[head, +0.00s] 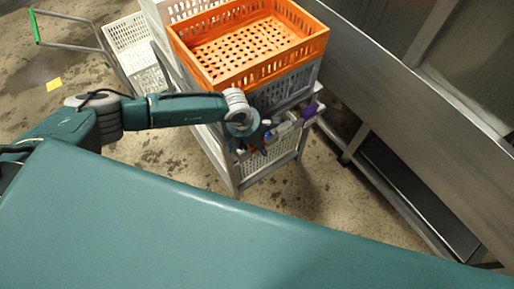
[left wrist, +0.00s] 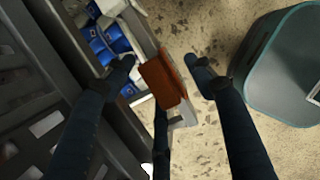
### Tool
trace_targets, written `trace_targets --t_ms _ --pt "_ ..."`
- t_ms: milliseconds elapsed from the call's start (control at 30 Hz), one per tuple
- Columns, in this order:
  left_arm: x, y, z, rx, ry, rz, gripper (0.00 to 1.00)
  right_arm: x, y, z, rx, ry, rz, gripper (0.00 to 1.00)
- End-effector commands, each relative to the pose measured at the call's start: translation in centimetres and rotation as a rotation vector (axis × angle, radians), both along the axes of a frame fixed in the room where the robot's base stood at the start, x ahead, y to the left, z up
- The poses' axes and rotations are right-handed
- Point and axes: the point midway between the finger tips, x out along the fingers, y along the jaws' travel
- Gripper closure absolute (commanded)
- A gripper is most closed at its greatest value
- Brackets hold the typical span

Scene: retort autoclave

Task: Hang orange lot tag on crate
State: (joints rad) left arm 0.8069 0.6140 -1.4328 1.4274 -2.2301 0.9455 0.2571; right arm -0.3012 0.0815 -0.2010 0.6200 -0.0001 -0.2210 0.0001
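The orange lot tag (left wrist: 162,80) shows in the left wrist view as a small orange-brown rectangle beside a pale rail. My left gripper (left wrist: 160,64) is open, with one dark finger on each side of the tag. A clear gap shows between the right finger and the tag; the left finger is close to its edge, and I cannot tell if they touch. In the head view an orange crate (head: 208,79) sits on a grey crate (head: 286,91) on a trolley. My left arm reaches the trolley's near side there. My right gripper is not in view.
Blue-and-white items (left wrist: 117,40) lie by the rail in the wrist view. White crates (head: 130,35) stand behind left. A long metal structure (head: 410,100) bounds the right. Stained floor lies open in front.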

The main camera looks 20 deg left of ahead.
Motion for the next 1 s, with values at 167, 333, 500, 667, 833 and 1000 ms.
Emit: trace_targets --t_ms 167,333,500,667,833,1000 --pt "0.0 0.0 0.0 0.0 0.0 0.0 0.81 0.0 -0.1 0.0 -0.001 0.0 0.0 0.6" --pt "0.0 0.0 0.1 0.0 0.0 0.0 0.81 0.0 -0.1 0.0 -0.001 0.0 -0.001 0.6" --pt "0.0 0.0 0.6 0.0 0.0 0.0 0.81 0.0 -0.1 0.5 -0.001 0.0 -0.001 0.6" --pt "0.0 0.0 1.3 0.0 0.0 0.0 0.81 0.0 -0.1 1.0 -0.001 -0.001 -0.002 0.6" --pt "0.0 0.0 2.0 0.0 0.0 0.0 0.81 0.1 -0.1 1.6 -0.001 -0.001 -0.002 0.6" --pt "0.0 0.0 2.6 0.0 0.0 0.0 0.81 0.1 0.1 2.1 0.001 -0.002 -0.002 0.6"
